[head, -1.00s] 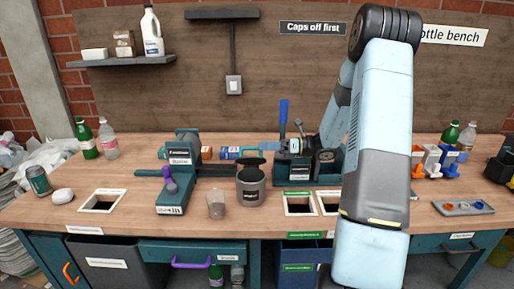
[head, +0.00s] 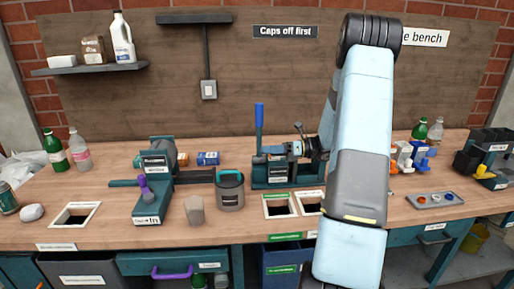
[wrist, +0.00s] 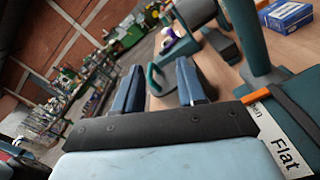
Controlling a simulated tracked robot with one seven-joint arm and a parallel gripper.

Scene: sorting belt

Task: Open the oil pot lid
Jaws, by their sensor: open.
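A grey pot (head: 230,191) with a pale label, which I take to be the oil pot, stands upright on the bench between the vise and the lever station. Its top edge looks teal; I cannot tell how its lid sits.
The teal vise (head: 157,185) stands left of the pot, with a pale cup (head: 194,210) in front. The lever station (head: 272,172) with its upright blue lever is at the right. Framed openings (head: 279,206) lie in the bench front. A small tray (head: 435,200) is at right.

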